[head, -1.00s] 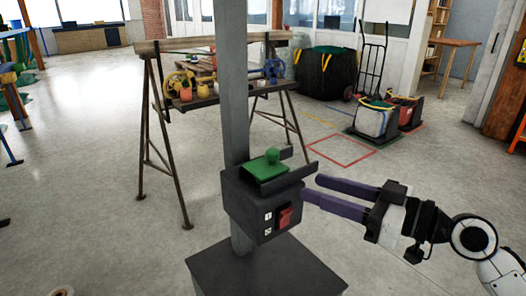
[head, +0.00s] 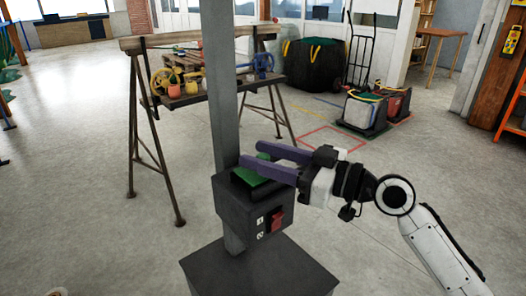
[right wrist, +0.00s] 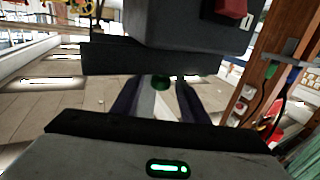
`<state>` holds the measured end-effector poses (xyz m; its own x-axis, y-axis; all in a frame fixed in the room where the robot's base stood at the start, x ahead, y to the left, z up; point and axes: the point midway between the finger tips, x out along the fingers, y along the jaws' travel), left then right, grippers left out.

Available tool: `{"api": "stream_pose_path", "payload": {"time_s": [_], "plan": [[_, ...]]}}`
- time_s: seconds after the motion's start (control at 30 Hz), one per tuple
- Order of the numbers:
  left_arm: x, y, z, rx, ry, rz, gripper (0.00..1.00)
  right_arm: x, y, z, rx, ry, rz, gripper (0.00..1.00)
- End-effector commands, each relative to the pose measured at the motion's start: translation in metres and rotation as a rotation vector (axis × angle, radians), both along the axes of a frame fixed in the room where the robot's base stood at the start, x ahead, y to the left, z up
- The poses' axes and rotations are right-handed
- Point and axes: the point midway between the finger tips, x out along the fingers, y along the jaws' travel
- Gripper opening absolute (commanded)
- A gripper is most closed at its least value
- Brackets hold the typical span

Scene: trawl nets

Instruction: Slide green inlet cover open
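The green inlet cover (head: 248,177) lies on top of a dark grey box on a grey post, between dark side rails. Its green knob (head: 263,156) is partly hidden by my fingers. My right gripper (head: 252,156) reaches in from the right with its two purple fingers apart, one on each side of the knob. In the right wrist view the green knob (right wrist: 160,82) shows between the spread fingers, with no clear contact. My left gripper is in neither view.
The dark box (head: 240,205) carries a red switch (head: 277,219) on its front. The grey post (head: 222,90) rises just behind the cover. A trestle table (head: 190,95) with small items stands behind.

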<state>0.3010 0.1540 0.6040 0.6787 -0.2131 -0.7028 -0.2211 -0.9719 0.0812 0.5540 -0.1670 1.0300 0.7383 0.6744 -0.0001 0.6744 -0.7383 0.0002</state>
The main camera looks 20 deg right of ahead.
Motion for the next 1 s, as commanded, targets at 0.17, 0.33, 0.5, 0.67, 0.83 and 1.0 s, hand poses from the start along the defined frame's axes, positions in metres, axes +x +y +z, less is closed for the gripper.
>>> {"api": "stream_pose_path", "payload": {"time_s": [0.17, 0.33, 0.5, 0.67, 0.83, 1.0], "plan": [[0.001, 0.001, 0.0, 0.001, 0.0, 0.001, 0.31, 0.001, 0.002, 0.0, -0.001, -0.001, 0.001, 0.4], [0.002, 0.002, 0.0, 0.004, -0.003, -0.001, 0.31, 0.001, 0.001, 0.0, 0.0, 0.0, 0.001, 0.28], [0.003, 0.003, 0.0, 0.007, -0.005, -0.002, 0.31, 0.001, 0.001, 0.0, 0.0, 0.0, 0.001, 0.0], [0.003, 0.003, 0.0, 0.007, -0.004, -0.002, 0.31, 0.001, 0.001, -0.001, 0.0, 0.0, 0.001, 0.0], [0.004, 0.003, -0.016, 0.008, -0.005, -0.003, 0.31, 0.006, -0.011, -0.007, -0.004, -0.001, -0.001, 0.0], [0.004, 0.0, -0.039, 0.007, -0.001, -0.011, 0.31, 0.016, -0.038, -0.009, -0.004, -0.001, -0.003, 0.0]]}}
